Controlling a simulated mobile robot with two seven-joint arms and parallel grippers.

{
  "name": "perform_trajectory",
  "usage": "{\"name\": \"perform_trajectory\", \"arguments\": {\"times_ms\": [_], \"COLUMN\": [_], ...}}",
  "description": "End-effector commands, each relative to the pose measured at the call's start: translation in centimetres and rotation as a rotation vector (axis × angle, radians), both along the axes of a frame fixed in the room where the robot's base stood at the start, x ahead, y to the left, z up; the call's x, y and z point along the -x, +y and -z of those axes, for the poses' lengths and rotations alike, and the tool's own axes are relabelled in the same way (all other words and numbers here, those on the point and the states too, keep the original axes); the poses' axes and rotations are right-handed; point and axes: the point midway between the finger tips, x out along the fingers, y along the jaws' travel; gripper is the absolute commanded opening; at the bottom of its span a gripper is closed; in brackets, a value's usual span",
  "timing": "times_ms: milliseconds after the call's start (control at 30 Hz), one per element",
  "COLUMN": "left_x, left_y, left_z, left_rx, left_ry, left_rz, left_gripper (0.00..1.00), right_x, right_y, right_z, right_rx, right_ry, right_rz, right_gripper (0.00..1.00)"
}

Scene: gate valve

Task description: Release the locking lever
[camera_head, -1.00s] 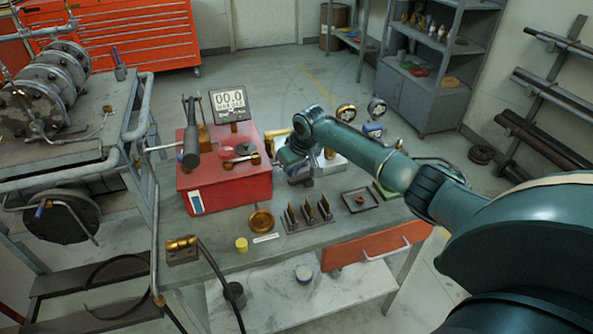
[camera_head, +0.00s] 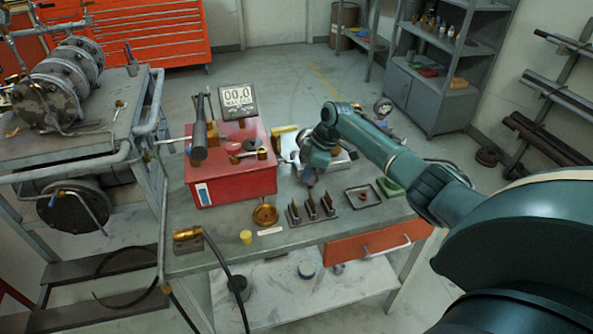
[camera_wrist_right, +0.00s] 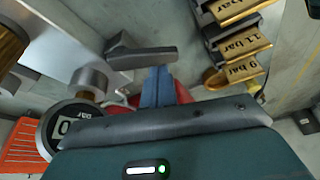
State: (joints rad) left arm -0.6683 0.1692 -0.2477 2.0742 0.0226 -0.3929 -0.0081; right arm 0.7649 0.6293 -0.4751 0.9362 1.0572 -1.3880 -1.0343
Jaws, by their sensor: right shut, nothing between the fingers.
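A red box (camera_head: 235,182) stands on the workbench in the head view, with a dark-handled lever (camera_head: 199,140) on its left side and a small brass-ended lever (camera_head: 248,155) on top. I cannot tell for sure which one is the locking lever. My right gripper (camera_head: 311,182) is to the right of the red box, apart from it, above the bench. In the right wrist view its blue fingers (camera_wrist_right: 158,86) are shut and empty. A grey metal lever-like bar (camera_wrist_right: 141,58) shows just beyond the fingertips; whether they touch cannot be told. My left gripper is not in view.
A rack of brass plates (camera_head: 311,208), a shallow tray (camera_head: 362,196) and a brass dish (camera_head: 265,214) lie on the bench near my right gripper. A display (camera_head: 238,101) reads 00.0 behind the red box. Pipework with flanges (camera_head: 75,75) stands at left.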

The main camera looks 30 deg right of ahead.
Motion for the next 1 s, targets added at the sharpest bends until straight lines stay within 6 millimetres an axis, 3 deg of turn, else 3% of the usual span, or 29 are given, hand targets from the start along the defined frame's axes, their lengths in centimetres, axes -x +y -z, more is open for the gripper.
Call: {"name": "perform_trajectory", "arguments": {"times_ms": [233, 533, 1000], "left_x": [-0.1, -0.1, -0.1], "left_y": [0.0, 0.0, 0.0], "left_z": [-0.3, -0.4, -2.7], "left_rx": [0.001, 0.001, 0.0], "left_ry": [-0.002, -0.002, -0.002], "left_rz": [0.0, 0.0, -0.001], "left_gripper": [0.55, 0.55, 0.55], "right_x": [1.4, 1.4, 2.4], "right_y": [-1.6, -1.5, -0.6], "right_z": [0.0, 0.0, -0.2], "right_rx": [0.002, 0.003, 0.001], "right_ry": [0.002, 0.001, 0.001], "right_rz": [-0.103, -0.102, -0.102], "right_gripper": [0.0, 0.0, 0.0]}}
